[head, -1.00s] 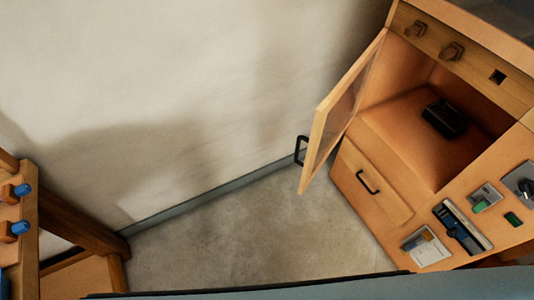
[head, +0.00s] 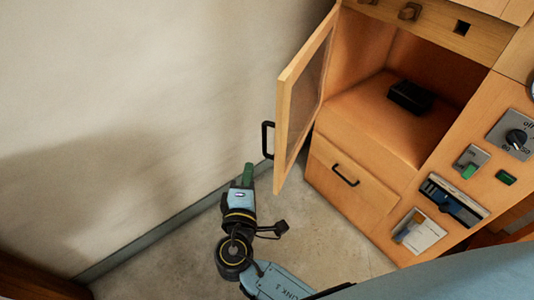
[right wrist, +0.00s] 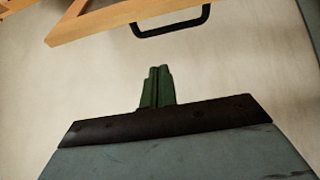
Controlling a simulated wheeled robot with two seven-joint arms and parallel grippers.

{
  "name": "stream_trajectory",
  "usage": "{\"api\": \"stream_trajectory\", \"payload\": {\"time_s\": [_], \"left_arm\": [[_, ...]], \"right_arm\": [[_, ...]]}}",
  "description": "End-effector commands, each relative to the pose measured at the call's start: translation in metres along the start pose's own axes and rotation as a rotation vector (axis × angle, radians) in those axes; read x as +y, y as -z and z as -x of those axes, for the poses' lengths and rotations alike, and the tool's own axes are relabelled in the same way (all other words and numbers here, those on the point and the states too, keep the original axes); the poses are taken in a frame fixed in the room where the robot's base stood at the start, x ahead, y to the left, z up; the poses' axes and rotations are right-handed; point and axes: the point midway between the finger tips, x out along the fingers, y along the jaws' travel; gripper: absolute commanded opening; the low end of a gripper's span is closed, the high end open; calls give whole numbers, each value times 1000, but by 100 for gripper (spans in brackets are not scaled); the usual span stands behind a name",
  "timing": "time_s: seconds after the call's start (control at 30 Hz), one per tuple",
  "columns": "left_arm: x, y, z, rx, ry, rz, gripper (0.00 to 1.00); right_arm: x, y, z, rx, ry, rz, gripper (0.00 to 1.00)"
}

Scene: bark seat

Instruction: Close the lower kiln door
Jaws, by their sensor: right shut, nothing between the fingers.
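The kiln door (head: 298,98) is a wood-framed panel with a clear pane, swung wide open on the left side of the cabinet's compartment. Its black handle (head: 267,139) is on its outer face, towards the wall. My right gripper (head: 248,169) is below and slightly left of the handle, apart from it, with its green fingers together and empty. In the right wrist view the fingers (right wrist: 157,86) point up towards the door's wooden edge (right wrist: 120,18) and the black handle (right wrist: 172,28), with a gap between. My left gripper is not in view.
The wooden cabinet (head: 375,115) holds a small black object (head: 411,97) in its open compartment. A drawer (head: 350,185) with a black handle is below. A control panel with a dial (head: 516,139) is at right. The pale wall (head: 130,90) is close on the left.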

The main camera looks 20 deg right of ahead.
Motion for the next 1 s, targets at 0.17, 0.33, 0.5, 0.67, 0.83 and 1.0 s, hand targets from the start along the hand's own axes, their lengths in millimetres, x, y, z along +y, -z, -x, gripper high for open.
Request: {"api": "stream_trajectory", "payload": {"time_s": [0.17, 0.33, 0.5, 0.67, 0.83, 1.0], "left_arm": [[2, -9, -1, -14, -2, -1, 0], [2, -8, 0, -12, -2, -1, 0], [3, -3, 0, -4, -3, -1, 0], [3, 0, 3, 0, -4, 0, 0], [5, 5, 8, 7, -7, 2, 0], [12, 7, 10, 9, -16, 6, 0]], "right_arm": [[12, 0, -11, -11, -36, -3, 0], [13, 0, -42, -10, -35, -2, 0], [14, 0, -80, -10, -34, -3, 0], [12, -10, -97, -9, -28, 2, 0], [13, -30, -89, -8, -29, -1, 0], [12, -38, -86, -8, -29, -2, 0]]}}
